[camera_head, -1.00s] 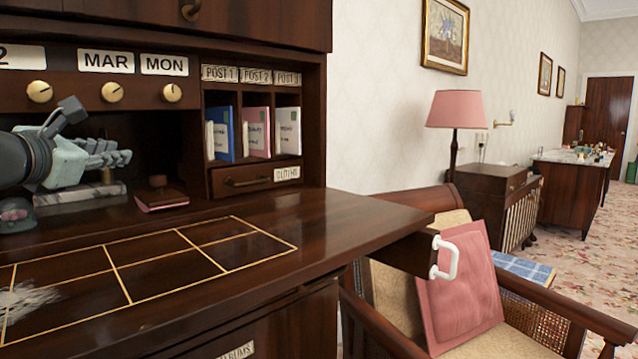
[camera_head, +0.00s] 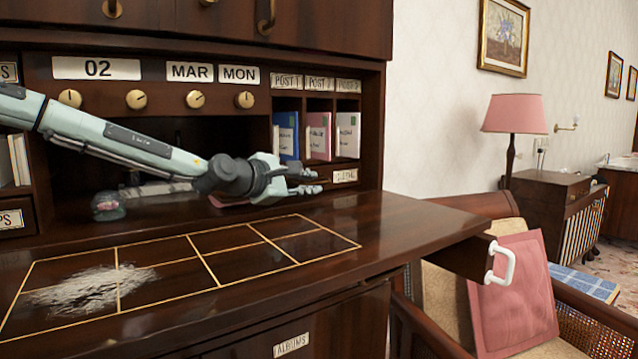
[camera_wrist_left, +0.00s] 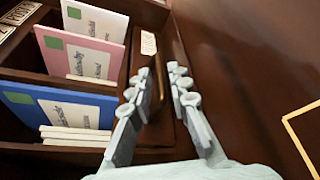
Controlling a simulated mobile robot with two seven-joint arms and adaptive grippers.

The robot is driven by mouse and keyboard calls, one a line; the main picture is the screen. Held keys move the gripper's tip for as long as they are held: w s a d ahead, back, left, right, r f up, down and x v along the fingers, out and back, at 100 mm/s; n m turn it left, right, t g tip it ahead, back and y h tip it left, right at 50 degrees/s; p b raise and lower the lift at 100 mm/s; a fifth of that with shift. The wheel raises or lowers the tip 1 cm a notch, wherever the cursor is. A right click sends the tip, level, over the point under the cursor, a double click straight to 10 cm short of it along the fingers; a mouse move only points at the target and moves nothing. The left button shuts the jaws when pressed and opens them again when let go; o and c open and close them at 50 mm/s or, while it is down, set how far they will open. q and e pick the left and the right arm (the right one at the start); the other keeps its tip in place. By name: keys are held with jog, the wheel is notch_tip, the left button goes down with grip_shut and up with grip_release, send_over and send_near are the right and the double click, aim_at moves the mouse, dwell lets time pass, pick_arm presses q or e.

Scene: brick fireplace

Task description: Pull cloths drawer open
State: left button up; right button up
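The cloths drawer is the small dark wooden drawer under the post slots. Its white label (camera_head: 344,176) shows in the head view, but my left gripper (camera_head: 312,180) hides most of its front. In the left wrist view the dark bar handle (camera_wrist_left: 157,68) lies between the two fingers of the left gripper (camera_wrist_left: 160,80), with a gap visible. The fingers are open, and contact with the handle cannot be told. The drawer looks shut. My right gripper is in neither view.
Blue, pink and white envelopes (camera_head: 318,136) stand in the slots above the drawer. A glass dome-like object (camera_head: 108,206) sits at the back of the desktop (camera_head: 400,225).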

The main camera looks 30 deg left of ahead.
aim_at(313, 183)
pick_arm(q)
jog(key=shift+x, duration=1.65)
grip_shut()
